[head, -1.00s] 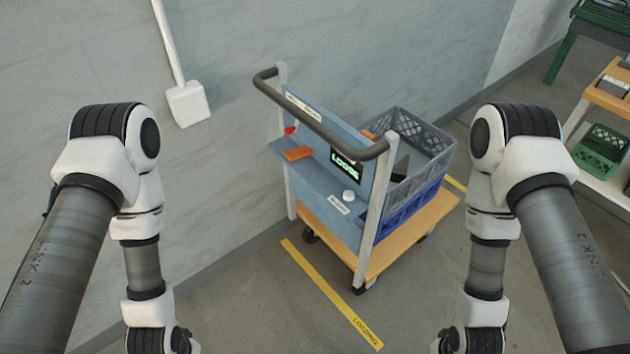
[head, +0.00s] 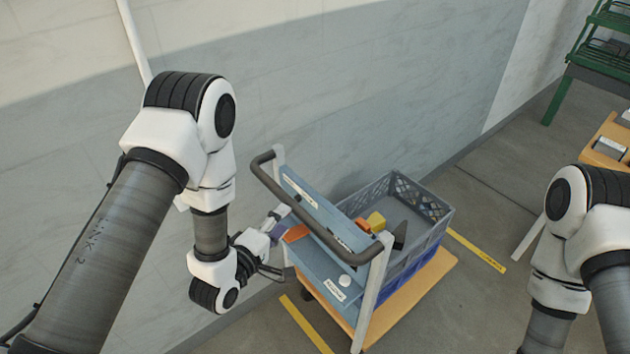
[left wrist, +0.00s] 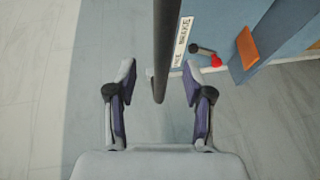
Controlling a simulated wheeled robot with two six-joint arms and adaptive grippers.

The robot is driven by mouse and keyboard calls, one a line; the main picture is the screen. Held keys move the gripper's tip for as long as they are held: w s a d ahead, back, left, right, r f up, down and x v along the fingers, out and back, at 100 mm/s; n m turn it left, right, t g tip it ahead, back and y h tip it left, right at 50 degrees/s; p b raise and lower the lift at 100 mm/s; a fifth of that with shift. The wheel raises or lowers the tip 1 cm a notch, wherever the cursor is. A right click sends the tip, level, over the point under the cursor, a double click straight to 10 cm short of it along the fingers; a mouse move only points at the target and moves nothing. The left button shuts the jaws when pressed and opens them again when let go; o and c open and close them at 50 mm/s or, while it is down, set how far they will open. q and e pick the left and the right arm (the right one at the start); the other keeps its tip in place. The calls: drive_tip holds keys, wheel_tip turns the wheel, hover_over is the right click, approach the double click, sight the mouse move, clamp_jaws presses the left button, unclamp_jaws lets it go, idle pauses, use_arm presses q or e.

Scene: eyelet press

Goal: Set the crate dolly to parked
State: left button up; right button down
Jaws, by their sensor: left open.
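The crate dolly has an orange deck (head: 443,262), a blue panel (head: 325,210) and a dark push handle (head: 318,228). My left gripper (head: 279,221) is beside the panel's left end, near the orange block (head: 297,233). In the left wrist view, my left gripper (left wrist: 162,76) is open. The dark handle bar (left wrist: 166,40) shows between its fingers; I cannot tell whether it touches them. A dark lever (left wrist: 203,49) with a red knob (left wrist: 217,61) is just right of the right finger, beside a white label (left wrist: 183,38). The panel's display is hidden in the head view. My right gripper is out of view.
A wall rises behind the dolly. Yellow floor strips (head: 305,325) lie nearby, and a green rack (head: 600,50) stands at far right.

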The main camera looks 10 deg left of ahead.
sight(296, 208)
use_arm(q)
drive_tip(key=shift+w+d+p, duration=0.15)
drive_tip(key=shift+w+p, duration=0.15)
drive_tip(key=shift+w, duration=0.3)
drive_tip(key=x, duration=0.3)
drive_tip(key=p+x, duration=0.1)
drive_tip(key=x, duration=0.1)
drive_tip(key=shift+w+d+f, duration=0.15)
drive_tip(key=shift+w+f, duration=0.05)
drive_tip(key=shift+f, duration=0.15)
drive_tip(key=shift+w, duration=0.2)
drive_tip(key=shift+s, duration=0.15)
clamp_jaws()
use_arm(e)
drive_tip(key=shift+s+r, duration=0.15)
drive_tip(key=shift+r, duration=0.75)
